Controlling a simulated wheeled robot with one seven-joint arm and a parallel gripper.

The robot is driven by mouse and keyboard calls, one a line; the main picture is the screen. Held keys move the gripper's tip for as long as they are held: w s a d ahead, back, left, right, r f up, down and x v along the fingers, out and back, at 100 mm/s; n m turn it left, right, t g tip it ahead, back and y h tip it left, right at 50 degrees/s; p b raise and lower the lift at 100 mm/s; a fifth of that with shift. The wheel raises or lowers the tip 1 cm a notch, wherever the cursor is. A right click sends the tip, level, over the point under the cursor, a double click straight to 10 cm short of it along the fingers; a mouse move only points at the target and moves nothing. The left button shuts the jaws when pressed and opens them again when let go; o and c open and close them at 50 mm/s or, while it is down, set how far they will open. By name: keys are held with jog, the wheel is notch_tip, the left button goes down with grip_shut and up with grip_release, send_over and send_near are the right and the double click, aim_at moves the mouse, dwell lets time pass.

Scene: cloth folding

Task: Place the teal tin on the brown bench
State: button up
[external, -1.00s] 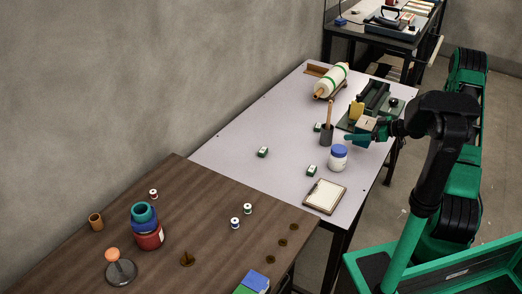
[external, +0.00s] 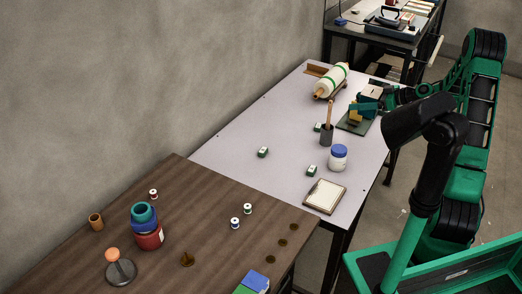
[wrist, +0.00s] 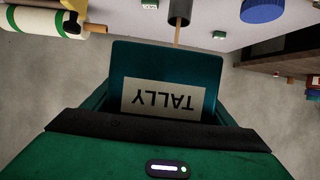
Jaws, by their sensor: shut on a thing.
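The teal tin (wrist: 165,80) fills the middle of the wrist view; it is a flat-faced box with a pale label reading TALLY, upside down in that view. My gripper (wrist: 165,118) is shut on it, and its green body hides the tin's near part. In the external view, my gripper (external: 371,104) is at the right side of the pale table, close to a green board. The tin is small and partly hidden there. The brown bench (external: 100,262) is at the lower left, well away from my gripper.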

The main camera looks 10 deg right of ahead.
notch_tip(320, 180, up, 11)
jog(key=w+a+f, duration=0.2)
jog(key=a+f, duration=0.1)
jog(key=a, duration=0.8)
jog(key=w+a+f, duration=0.1)
jog(key=a+f, duration=0.2)
jog(key=a, duration=0.7)
jog(key=s+a+f, duration=0.1)
jog(key=s+a, duration=0.2)
jog(key=a, duration=0.8)
jog(key=s+a+f, duration=0.1)
jog(key=s+a, duration=0.2)
jog(key=a, duration=0.8)
jog(key=s+a+r, duration=0.2)
jog(key=s+a, duration=1.2)
jog(key=a, duration=0.4)
jog(key=s+a+r, duration=0.3)
jog(key=s+a, duration=0.2)
jog(key=s, duration=0.4)
jog(key=s+a+r, duration=0.3)
jog(key=s+a, duration=0.2)
jog(key=s, duration=0.5)
send_over(197, 203)
notch_tip(197, 203, down, 18)
jog(key=shift+s+d+f, duration=0.1)
jog(key=shift+f, duration=2)
